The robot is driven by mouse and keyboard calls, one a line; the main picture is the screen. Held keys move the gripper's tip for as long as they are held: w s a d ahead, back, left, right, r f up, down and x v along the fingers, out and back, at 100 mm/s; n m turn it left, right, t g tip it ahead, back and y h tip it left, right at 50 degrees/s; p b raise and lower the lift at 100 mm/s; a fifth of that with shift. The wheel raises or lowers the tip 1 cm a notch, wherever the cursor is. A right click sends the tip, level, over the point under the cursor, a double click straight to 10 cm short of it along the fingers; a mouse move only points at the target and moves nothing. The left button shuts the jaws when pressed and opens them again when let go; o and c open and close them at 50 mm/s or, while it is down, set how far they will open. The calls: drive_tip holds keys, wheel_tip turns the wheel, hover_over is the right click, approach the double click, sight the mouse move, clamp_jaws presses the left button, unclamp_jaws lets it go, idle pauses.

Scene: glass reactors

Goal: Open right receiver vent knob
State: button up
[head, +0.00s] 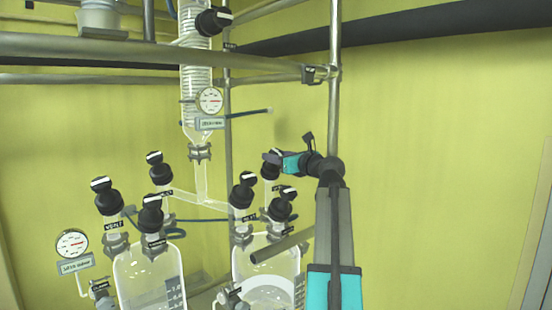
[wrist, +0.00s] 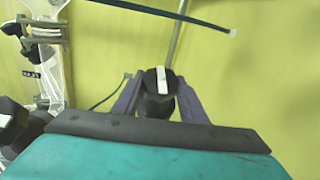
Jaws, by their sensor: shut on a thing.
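In the head view, my gripper (head: 272,158) reaches in from the right at the rear knob (head: 271,170) above the right glass receiver (head: 248,266). In the wrist view, my gripper (wrist: 157,95) has a finger on each side of this black knob (wrist: 155,100), shut on it. A white stripe on the knob's top runs nearly up and down in the wrist view. The label below this knob is too small to read, so I cannot confirm that it is the vent. The gripper partly hides the knob in the head view.
Other black knobs stand close by on the right receiver, at its left (head: 243,190) and front (head: 280,208). The left receiver (head: 150,275) has similar knobs. A vertical metal pole (head: 335,100) rises behind my arm. The right side by the yellow wall is clear.

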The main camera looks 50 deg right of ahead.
drive_tip(key=shift+d+r+n+y+b, duration=0.15)
drive_tip(key=shift+n+y+b, duration=0.25)
drive_tip(key=shift+n+y, duration=1.3)
drive_tip(key=shift+n+g+y, duration=0.3)
drive_tip(key=shift+n+y, duration=0.6)
drive_tip(key=shift+n, duration=0.1)
drive_tip(key=o, duration=1.1)
drive_tip(key=shift+c, duration=0.2)
drive_tip(key=shift+a+m+h, duration=0.25)
drive_tip(key=shift+m+h, duration=0.15)
drive_tip(key=shift+m, duration=0.1)
drive_tip(key=shift+f, duration=0.2)
